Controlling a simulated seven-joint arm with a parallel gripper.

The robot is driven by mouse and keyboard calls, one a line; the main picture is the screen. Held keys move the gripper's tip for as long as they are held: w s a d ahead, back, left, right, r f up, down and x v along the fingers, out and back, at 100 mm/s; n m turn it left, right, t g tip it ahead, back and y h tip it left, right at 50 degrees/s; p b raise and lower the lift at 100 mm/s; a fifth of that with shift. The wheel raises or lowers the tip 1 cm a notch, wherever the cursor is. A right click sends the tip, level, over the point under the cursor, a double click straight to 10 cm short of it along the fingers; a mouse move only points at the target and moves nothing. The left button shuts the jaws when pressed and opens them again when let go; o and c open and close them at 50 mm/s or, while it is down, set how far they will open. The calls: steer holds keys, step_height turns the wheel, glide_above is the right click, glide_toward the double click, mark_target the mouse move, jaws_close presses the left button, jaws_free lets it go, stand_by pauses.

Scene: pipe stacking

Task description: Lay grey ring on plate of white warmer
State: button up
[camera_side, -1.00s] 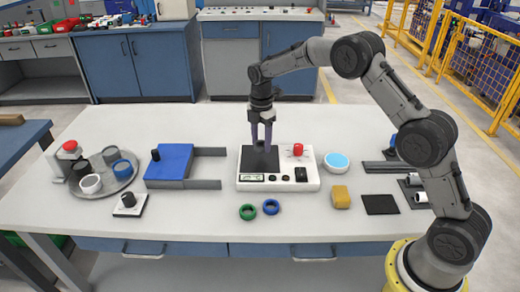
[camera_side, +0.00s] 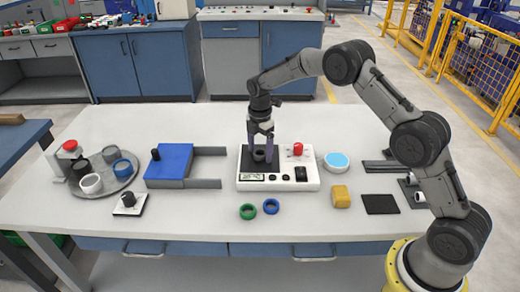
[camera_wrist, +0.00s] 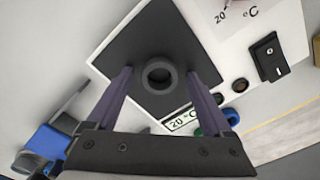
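The white warmer (camera_side: 308,184) stands in the middle of the table with a dark square plate (camera_side: 246,168) on its left part. The grey ring (camera_side: 259,156) is on the plate, between the fingers of my gripper (camera_side: 260,158). In the wrist view the grey ring (camera_wrist: 159,75) lies near the middle of the dark plate (camera_wrist: 135,52). My gripper (camera_wrist: 164,75) is open over it, with clear gaps between each finger and the ring.
Green (camera_side: 247,212) and blue (camera_side: 271,206) rings lie in front. A blue block (camera_side: 169,161) with grey bars is at left, beside a round tray (camera_side: 118,183) of rings. A blue-topped dish (camera_side: 336,162) is right.

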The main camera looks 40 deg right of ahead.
steer(key=shift+r, duration=0.1)
step_height(320, 180, up, 12)
steer(key=shift+r, duration=0.15)
stand_by(0.5)
steer(key=s+a+r+m+t, duration=0.3)
steer(key=s+r+m, duration=0.5)
steer(key=s+r, duration=0.7)
steer(key=s+f+m+t, duration=0.1)
steer(key=s+m, duration=0.4)
steer(key=s, duration=0.7)
steer(key=s+a+f+m+t, duration=0.1)
steer(key=s+f+m, duration=0.3)
steer(key=s, duration=0.7)
steer(key=shift+s+f+m+t, duration=0.3)
steer(key=shift+s+f+m, duration=0.05)
steer(key=shift+m, duration=0.15)
steer(key=shift+a, duration=0.1)
